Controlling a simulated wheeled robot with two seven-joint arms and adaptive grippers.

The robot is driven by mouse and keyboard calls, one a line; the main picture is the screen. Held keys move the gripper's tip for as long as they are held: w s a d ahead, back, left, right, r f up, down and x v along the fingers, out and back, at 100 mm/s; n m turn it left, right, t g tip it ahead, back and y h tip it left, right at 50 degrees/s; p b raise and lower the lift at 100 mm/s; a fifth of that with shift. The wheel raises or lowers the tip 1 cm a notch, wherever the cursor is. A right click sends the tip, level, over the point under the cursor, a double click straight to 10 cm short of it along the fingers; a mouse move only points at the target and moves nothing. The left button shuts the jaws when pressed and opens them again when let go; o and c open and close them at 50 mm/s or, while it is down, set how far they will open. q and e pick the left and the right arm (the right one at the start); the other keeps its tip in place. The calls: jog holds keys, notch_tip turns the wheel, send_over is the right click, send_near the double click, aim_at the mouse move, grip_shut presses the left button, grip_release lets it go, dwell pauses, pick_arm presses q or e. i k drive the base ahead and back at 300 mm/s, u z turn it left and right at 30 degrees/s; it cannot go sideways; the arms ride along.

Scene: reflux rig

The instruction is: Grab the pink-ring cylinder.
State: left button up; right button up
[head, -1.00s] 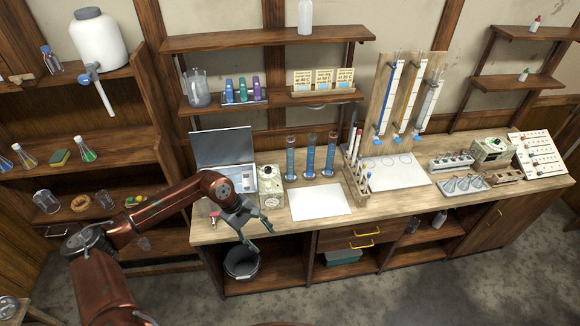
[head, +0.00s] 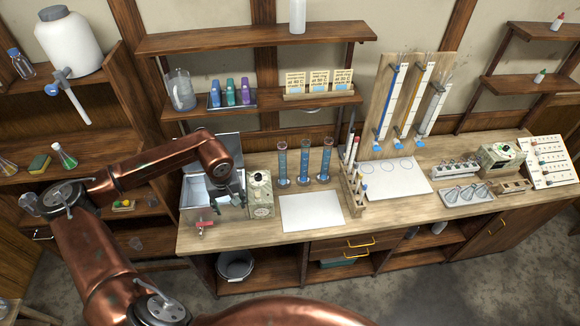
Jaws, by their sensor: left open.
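Three tall graduated cylinders with blue liquid stand upright in a row on the bench: the left cylinder (head: 282,163), the middle cylinder (head: 305,161) and the right cylinder (head: 327,158). Their rings are too small for me to tell which one is pink. My left gripper (head: 228,201) is open and empty. It points down at the open metal bath, left of the cylinders and apart from them. My right gripper is out of view.
The metal bath (head: 192,192) and a control box (head: 261,195) stand left of the cylinders. A white sheet (head: 311,212) lies in front of them. A wooden tube rack (head: 353,190) stands to the right. A shelf (head: 255,40) hangs above.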

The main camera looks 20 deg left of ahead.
aim_at(283, 182)
jog(key=i, duration=1.45)
